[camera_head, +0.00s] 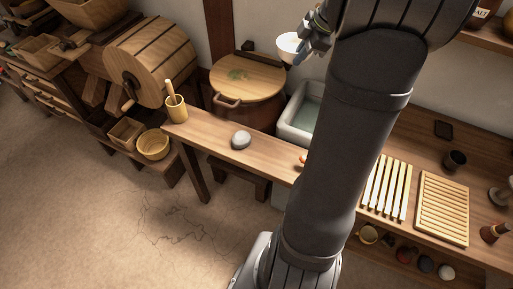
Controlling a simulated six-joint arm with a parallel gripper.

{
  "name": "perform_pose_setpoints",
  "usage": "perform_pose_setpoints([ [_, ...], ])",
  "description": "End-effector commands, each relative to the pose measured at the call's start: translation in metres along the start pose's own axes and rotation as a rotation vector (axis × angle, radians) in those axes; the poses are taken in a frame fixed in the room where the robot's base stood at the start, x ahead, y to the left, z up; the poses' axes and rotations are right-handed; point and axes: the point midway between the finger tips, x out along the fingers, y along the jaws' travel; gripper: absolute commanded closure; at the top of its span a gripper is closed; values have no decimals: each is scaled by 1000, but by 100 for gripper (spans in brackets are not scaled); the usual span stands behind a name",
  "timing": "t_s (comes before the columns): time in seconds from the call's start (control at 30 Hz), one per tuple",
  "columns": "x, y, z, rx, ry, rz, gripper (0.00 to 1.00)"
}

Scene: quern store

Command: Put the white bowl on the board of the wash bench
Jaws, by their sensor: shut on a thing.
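The white bowl (289,46) is up in the air near the top middle, above the basin and right of the round wooden lid. My gripper (307,45) is shut on its right side; the fingertips are small in this view. The wash bench (269,149) runs across the middle to the lower right. On its right part lie a flat slatted board (443,208) and, left of it, a pale slatted rack (386,187). I cannot tell for certain which is the board meant. My arm hides the middle of the bench.
A pale basin (292,129) is set in the bench, partly behind my arm. A dark cup (455,160) stands behind the slatted board. A large lidded tub (247,80) stands behind the bench.

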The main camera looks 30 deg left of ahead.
Motion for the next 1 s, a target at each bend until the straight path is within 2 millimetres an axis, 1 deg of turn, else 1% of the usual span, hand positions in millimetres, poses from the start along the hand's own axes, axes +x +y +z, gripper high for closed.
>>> perform_pose_setpoints([
  [0.03,6,-2,-19,-53,10,-20,100],
  [0.1,14,-6,-38,-113,22,-43,100],
  [0.2,22,-12,-61,-185,36,-73,100],
  [0.4,34,-23,-97,-299,59,-118,100],
  [0.5,38,-28,-110,-343,67,-136,100],
  [0.8,47,-40,-136,-428,85,-172,100],
  [1.0,73,-45,-123,-421,85,-171,100],
])
